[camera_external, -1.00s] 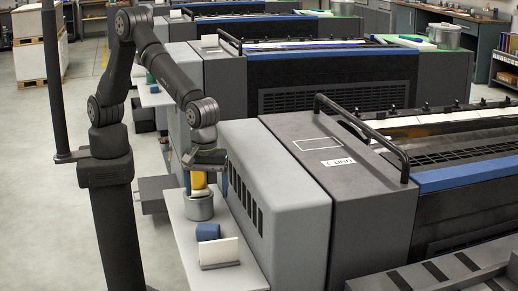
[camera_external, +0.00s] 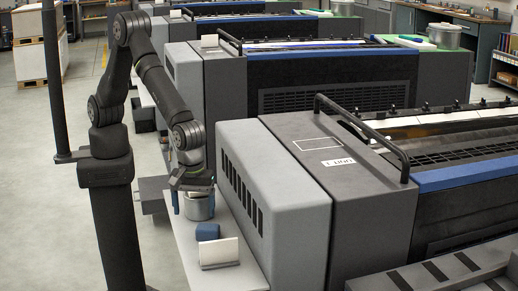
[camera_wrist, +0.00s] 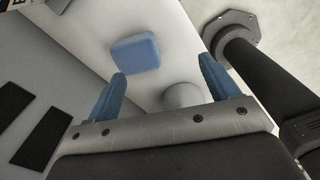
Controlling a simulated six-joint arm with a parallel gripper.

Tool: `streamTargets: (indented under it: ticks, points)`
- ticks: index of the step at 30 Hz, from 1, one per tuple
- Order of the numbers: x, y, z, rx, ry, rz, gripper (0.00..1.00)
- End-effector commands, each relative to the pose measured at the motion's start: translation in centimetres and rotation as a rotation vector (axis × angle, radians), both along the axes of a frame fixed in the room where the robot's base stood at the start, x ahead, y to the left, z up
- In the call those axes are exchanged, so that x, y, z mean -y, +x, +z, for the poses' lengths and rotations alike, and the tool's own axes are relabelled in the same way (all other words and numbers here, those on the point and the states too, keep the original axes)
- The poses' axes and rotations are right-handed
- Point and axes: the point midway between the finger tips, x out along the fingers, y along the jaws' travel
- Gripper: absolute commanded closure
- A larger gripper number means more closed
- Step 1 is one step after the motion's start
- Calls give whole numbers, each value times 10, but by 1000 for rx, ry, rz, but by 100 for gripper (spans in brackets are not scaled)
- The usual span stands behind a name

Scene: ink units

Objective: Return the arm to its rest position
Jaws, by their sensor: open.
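My gripper (camera_external: 192,190) hangs over the shelf beside the nearest grey press, at the grey metal can (camera_external: 200,208). The yellow object seen earlier is not visible now.
A blue block (camera_external: 207,232) lies on the pale shelf (camera_external: 186,238) in front of the can; it also shows in the wrist view (camera_wrist: 135,53). A white card (camera_external: 219,252) stands nearer the camera. The press housing (camera_external: 262,185) rises close on the right.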

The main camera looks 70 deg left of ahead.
Motion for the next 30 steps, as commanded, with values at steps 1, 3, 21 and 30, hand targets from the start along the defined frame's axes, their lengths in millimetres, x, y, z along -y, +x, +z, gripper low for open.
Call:
streamTargets:
  ticks: [1, 3, 21, 30]
  points:
    - [0, -10, 6, 1, -1, -2, 20]
    - [-1, -22, 14, 1, -1, -3, 20]
    - [-21, -35, 79, 2, -3, 87, 20]
    - [-44, 10, 112, 5, -4, 180, 20]
